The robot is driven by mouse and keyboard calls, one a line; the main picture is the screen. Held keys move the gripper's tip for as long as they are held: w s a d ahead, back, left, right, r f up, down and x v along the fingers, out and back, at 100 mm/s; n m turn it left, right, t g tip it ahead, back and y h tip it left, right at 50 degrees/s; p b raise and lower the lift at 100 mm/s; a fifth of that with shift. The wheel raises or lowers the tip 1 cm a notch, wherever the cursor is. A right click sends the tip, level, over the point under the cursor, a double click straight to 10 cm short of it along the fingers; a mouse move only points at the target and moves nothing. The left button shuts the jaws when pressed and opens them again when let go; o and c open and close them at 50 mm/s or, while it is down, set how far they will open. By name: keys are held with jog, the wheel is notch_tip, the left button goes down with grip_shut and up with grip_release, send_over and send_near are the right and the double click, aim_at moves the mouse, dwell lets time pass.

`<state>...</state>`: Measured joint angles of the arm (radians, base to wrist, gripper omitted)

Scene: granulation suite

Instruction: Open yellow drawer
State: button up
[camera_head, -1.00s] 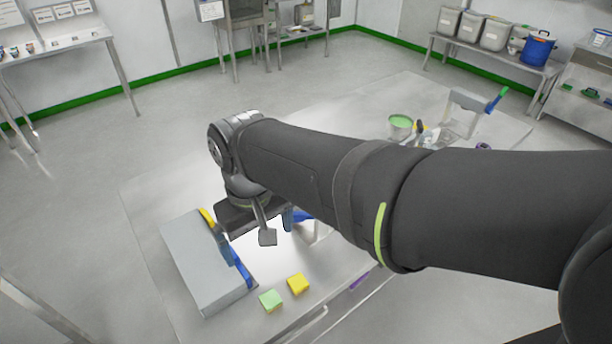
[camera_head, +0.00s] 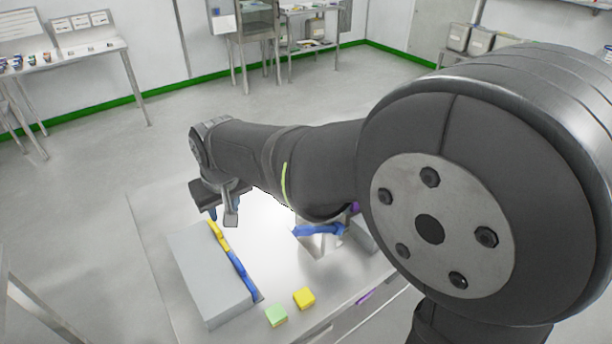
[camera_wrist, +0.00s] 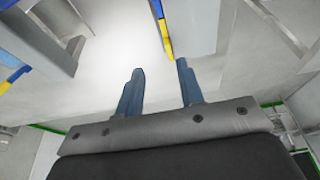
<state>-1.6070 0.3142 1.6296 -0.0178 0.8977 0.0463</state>
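A grey drawer box (camera_head: 205,275) lies at the left of the table. A yellow handle (camera_head: 219,236) and a blue handle (camera_head: 241,274) line its right face, yellow at the far end. The yellow drawer's front looks flush with the box. My gripper (camera_head: 213,214) is near the box's far end, close to the yellow handle and apart from it. In the wrist view, the blue fingers of my gripper (camera_wrist: 160,70) are spread and empty.
A yellow cube (camera_head: 304,298) and a green cube (camera_head: 277,315) sit near the table's front edge. A grey unit with a blue handle (camera_head: 318,230) stands to the right, partly hidden by my arm. The table between it and the box is bare.

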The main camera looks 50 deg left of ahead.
jog(key=a+y, duration=0.1)
jog(key=a, duration=0.3)
send_near(216, 227)
jog(key=x, duration=0.9)
jog(key=shift+f, duration=0.1)
grip_shut()
